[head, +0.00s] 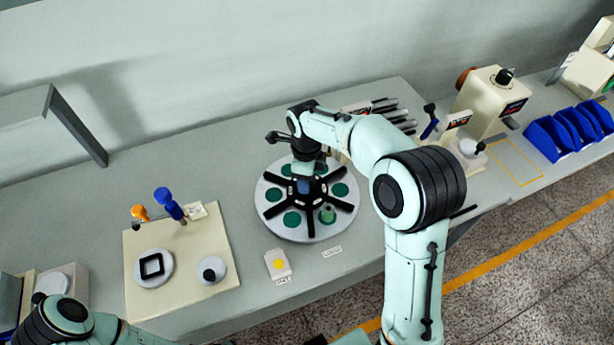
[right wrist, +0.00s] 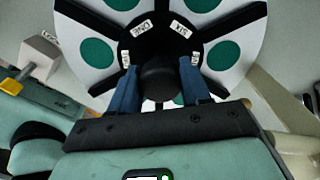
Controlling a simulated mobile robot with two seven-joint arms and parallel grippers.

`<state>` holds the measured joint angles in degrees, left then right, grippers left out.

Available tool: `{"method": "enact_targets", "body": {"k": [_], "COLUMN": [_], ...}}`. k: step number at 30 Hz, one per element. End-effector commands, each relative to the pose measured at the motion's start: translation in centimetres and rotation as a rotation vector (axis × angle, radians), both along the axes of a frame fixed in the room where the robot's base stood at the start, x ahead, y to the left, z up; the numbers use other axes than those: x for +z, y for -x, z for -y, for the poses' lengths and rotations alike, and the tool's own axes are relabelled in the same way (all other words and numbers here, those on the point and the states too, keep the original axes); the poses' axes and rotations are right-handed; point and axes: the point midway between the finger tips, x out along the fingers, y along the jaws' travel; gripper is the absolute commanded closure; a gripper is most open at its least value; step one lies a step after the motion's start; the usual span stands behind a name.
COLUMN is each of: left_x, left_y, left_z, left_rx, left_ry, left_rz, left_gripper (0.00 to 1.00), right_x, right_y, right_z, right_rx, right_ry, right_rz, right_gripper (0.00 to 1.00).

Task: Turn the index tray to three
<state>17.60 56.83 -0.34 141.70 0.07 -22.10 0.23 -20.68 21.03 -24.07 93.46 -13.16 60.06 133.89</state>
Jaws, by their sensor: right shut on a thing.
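The index tray (head: 268,186) is a round white disc with green round pads and a black spoked centre, lying on the bench in the head view. White labels around the hub seem to read ONE and SIX; two others are partly hidden by the fingers. In the head view the wrist covers the far side of the tray. My left gripper is out of view.
A beige board (head: 205,235) with a blue-handled and an orange-handled tool stands left of the tray. A white block with a yellow dot (head: 277,263) is in front. A beige machine (head: 487,100) and blue bins (head: 550,138) are at the right.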

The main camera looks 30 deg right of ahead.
Motion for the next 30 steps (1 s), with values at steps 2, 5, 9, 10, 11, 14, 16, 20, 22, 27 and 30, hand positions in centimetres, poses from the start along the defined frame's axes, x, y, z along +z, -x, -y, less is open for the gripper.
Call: {"method": "enact_targets", "body": {"k": [2,5,9,10,11,14,16,20,22,27,30], "left_x": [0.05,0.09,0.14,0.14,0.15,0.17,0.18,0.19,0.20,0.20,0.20], "left_y": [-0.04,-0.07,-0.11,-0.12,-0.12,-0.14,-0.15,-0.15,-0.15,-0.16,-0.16], "left_z": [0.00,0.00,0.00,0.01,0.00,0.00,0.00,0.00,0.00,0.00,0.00], "left_rx": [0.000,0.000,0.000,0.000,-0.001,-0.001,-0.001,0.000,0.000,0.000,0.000], "left_ry": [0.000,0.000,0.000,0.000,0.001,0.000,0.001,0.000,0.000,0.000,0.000], "left_rz": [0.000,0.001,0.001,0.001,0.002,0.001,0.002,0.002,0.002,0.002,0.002], "left_gripper": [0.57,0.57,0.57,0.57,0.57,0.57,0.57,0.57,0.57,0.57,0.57], "right_x": [-0.04,-0.03,-0.01,-0.01,-0.01,0.00,0.01,0.02,0.03,0.05,0.06], "right_y": [-0.11,-0.14,-0.18,-0.19,-0.19,-0.21,-0.23,-0.25,-0.26,-0.29,-0.30], "right_z": [-0.55,-0.54,-0.55,-0.54,-0.53,-0.52,-0.51,-0.51,-0.50,-0.49,-0.48], "right_rx": [-0.027,-0.065,-0.107,-0.114,-0.122,-0.141,-0.151,-0.163,-0.166,-0.168,-0.167], "right_ry": [-0.007,-0.007,-0.007,-0.008,-0.008,-0.009,-0.009,-0.009,-0.009,-0.009,-0.009], "right_rz": [0.002,0.002,0.004,0.004,0.004,0.005,0.005,0.006,0.006,0.008,0.008], "right_gripper": [1.00,1.00,1.00,1.00,1.00,1.00,1.00,1.00,1.00,1.00,1.00]}}
